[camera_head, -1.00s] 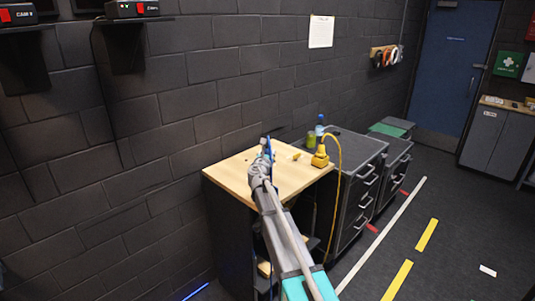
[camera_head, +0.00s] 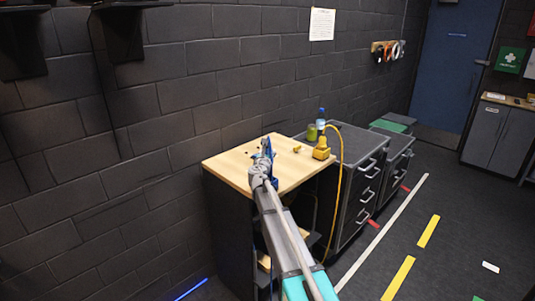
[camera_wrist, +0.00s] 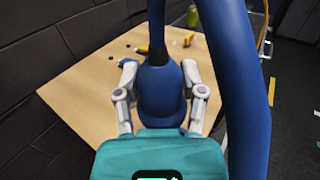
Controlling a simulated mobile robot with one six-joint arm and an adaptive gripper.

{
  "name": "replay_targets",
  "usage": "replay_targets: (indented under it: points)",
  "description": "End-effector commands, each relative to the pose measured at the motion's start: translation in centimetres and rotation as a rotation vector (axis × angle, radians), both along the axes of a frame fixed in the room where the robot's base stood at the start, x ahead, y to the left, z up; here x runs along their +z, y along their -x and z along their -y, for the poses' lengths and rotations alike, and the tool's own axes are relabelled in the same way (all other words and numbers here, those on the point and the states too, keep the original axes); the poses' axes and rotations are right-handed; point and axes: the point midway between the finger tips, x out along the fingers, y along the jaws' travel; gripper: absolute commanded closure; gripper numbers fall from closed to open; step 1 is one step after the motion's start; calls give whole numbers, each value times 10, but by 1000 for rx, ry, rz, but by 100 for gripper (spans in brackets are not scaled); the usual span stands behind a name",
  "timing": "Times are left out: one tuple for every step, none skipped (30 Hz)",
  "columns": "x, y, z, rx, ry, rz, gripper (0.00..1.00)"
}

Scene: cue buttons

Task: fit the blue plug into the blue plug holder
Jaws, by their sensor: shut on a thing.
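The blue plug (camera_wrist: 161,88) is a rounded blue body with a darker stem, seen in the wrist view between the two grey fingers of my gripper (camera_wrist: 158,76). The fingers are shut on it. A thick blue cable (camera_wrist: 240,75) arches down the right of that view. In the head view my gripper (camera_head: 266,161) is over the light wooden tabletop (camera_head: 230,163), with blue (camera_head: 275,178) showing beside it. The plug's lower end and its height above the wood are hidden. I cannot make out the blue plug holder in either view.
A yellow plug block (camera_head: 321,151) with a yellow cable stands at the tabletop's right. A green can (camera_head: 311,133) and a blue bottle (camera_head: 321,117) stand behind it. Grey drawer cabinets (camera_head: 362,175) adjoin. A dark brick wall (camera_head: 180,80) bounds the left and back.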

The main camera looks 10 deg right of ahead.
Motion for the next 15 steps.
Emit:
replay_targets:
  points:
    - [-5,0,0,0,0,0,100]
    - [-7,0,0,0,0,0,100]
    - [-9,0,0,0,0,0,100]
    - [-10,0,0,0,0,0,100]
    - [-12,0,0,0,0,0,100]
    - [-14,0,0,0,0,0,100]
    - [-15,0,1,-1,0,0,100]
    - [-16,0,0,-1,0,0,100]
    - [-18,0,1,-1,0,0,100]
    - [-20,0,1,-1,0,0,100]
    - [-21,0,1,-1,0,0,100]
    - [-23,0,1,-1,0,0,100]
    - [-25,0,1,-1,0,0,100]
    - [-26,0,1,-1,0,0,100]
    - [-28,0,1,-1,0,0,100]
